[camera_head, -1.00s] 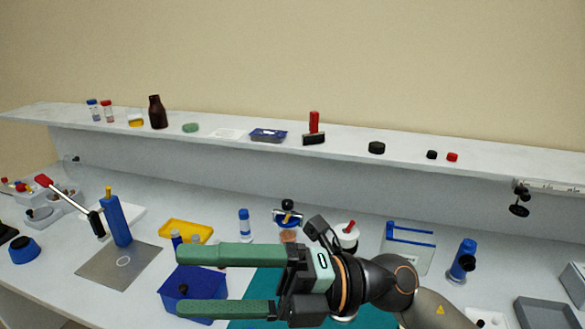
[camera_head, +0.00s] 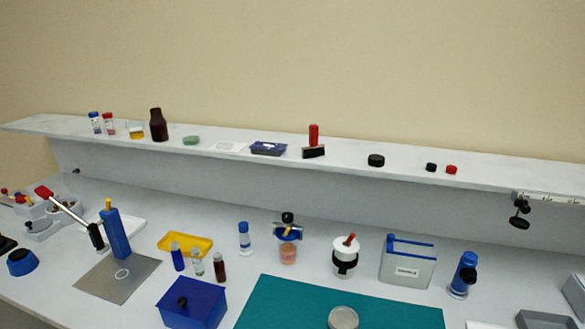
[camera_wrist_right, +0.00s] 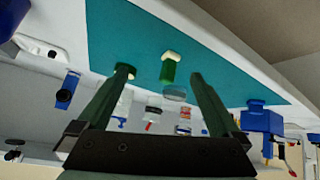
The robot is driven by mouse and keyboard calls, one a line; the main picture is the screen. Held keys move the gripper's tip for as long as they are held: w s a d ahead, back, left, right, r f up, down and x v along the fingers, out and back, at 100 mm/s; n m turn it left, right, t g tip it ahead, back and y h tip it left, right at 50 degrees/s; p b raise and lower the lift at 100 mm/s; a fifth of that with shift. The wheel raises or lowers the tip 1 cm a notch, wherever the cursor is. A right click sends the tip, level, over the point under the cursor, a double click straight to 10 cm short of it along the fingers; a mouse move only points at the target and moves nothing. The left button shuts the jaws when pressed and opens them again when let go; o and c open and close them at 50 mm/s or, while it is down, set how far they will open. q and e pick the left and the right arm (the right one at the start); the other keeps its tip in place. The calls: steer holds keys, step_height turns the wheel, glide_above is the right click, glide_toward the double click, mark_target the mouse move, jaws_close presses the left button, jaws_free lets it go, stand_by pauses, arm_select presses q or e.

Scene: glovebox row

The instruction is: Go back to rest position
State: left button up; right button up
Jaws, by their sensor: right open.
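My right gripper (camera_wrist_right: 160,74) shows only in the right wrist view. Its two green fingers are spread wide, with a gap between them. Through the gap I see the teal mat, a round grey dish (camera_wrist_right: 175,95) and a green piece with a pale end (camera_wrist_right: 168,68); I cannot tell what that piece is. The fingers appear empty. No gripper or arm shows in the head view, where the teal mat (camera_head: 280,300) and the grey dish (camera_head: 343,317) lie uncovered at the bottom edge. My left gripper is in neither view.
On the bench stand a blue box (camera_head: 195,305), a yellow tray (camera_head: 186,243), small vials, a white-and-black jar (camera_head: 345,257), a grey rack (camera_head: 407,266) and a blue tool (camera_head: 464,275). A raised shelf (camera_head: 350,160) with bottles and caps runs behind. The mat is mostly clear.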

steer(key=s+d+f+g, duration=0.1)
steer(key=s+f+g, duration=0.4)
steer(key=s, duration=0.6)
steer(key=w+a+f+t+y+b, duration=0.1)
steer(key=w+a+f+t, duration=0.1)
steer(key=f, duration=0.5)
steer(key=w+a+f+t+y+b, duration=0.1)
steer(key=w+a+f+t+b, duration=0.1)
steer(key=f, duration=0.5)
steer(key=shift+w+a+f+t, duration=0.2)
steer(key=shift+w+t, duration=0.15)
steer(key=shift+t, duration=0.45)
